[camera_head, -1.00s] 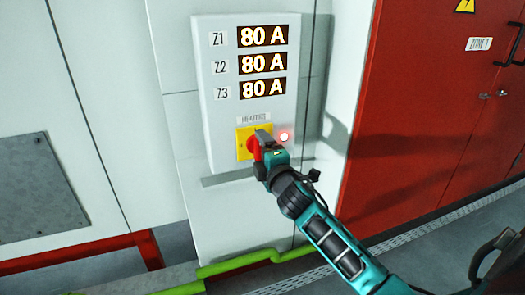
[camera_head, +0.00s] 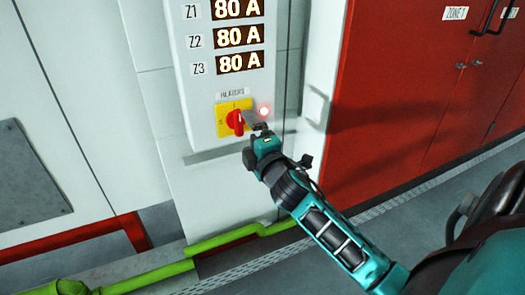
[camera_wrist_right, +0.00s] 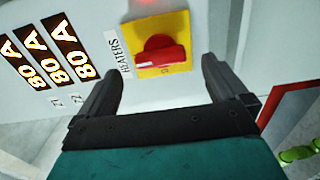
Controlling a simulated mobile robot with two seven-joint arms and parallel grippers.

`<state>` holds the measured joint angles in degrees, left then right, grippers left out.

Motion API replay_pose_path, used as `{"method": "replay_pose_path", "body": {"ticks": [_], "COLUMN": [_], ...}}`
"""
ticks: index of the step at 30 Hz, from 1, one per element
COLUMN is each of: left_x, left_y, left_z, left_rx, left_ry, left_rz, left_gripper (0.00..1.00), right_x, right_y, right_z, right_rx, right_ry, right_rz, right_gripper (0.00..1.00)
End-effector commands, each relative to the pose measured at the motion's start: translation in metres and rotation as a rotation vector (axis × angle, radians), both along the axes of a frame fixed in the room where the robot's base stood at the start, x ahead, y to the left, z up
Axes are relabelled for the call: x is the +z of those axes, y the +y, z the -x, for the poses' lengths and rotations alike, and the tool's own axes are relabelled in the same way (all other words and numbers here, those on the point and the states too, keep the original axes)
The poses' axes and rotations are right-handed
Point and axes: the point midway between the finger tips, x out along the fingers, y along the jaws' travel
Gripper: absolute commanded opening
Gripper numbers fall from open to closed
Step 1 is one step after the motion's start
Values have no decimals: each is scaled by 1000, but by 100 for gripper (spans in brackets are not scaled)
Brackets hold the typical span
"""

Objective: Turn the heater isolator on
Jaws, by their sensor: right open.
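The heater isolator is a red rotary knob (camera_head: 235,122) on a yellow plate (camera_head: 222,128), under a "HEATERS" label on the white panel. Its handle stands about upright on the panel. In the right wrist view the knob (camera_wrist_right: 160,60) lies beyond the fingertips, between their lines, with its yellow plate (camera_wrist_right: 178,22) behind. The small marks on the plate are hard to read. My right gripper (camera_head: 257,123) is open and empty, just right of the knob and apart from it. My left gripper is not in view.
A lit red lamp (camera_head: 264,110) sits right of the plate. Displays (camera_head: 238,36) above read 80 A for Z1, Z2 and Z3. A red cabinet (camera_head: 400,90) stands at the right. Green pipes (camera_head: 225,238) run low along the panel's foot.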

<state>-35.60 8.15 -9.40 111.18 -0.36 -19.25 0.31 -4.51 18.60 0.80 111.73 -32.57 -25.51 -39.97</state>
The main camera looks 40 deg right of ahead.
Motion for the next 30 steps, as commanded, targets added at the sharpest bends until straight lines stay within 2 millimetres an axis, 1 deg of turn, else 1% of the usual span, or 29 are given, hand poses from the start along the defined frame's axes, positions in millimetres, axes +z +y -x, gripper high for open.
{"method": "replay_pose_path", "body": {"ticks": [1, 6, 9, 12, 18, 30], "left_x": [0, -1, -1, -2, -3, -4], "left_y": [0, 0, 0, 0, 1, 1], "left_z": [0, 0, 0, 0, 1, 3], "left_rx": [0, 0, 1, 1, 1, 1], "left_ry": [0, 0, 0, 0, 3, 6], "left_rz": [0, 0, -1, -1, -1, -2], "left_gripper": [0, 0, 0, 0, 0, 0], "right_x": [-1, -1, -1, -1, 1, 0], "right_y": [3, 10, 13, 16, 18, 18], "right_z": [12, 43, 57, 67, 76, 76], "right_rx": [0, 0, -1, -1, 0, 0], "right_ry": [3, 2, 1, 0, -1, -1], "right_rz": [-2, -3, -2, -2, -1, -1], "right_gripper": [100, 100, 100, 100, 100, 100]}}
